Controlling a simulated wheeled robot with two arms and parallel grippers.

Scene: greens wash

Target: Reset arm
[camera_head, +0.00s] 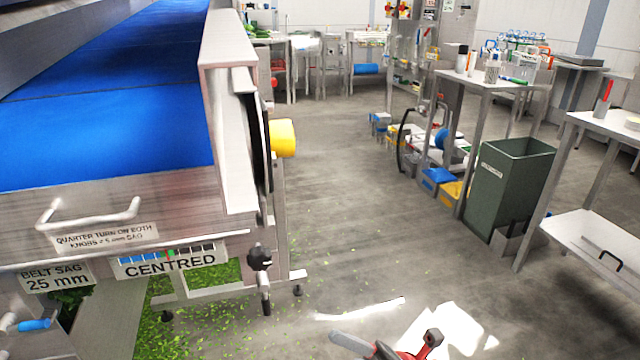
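Neither of my grippers can be made out in the head view. A red and grey object (385,349) is cut off by the bottom edge, right of centre. It has a long grey end pointing left and a dark knobbed end at the right, and I cannot tell what it is. A steel conveyor with a blue belt (110,125) fills the left side. A black knob (260,257) sits at its near right corner, above a small lever. Its front carries a "CENTRED" sign (172,262) and a "BELT SAG 25 mm" sign (55,280).
A yellow cylinder (282,138) sticks out from the conveyor's right side. Green scraps (195,315) litter the floor beneath it. A green bin (508,185) and steel tables (600,125) stand at the right. The middle floor (350,200) is clear.

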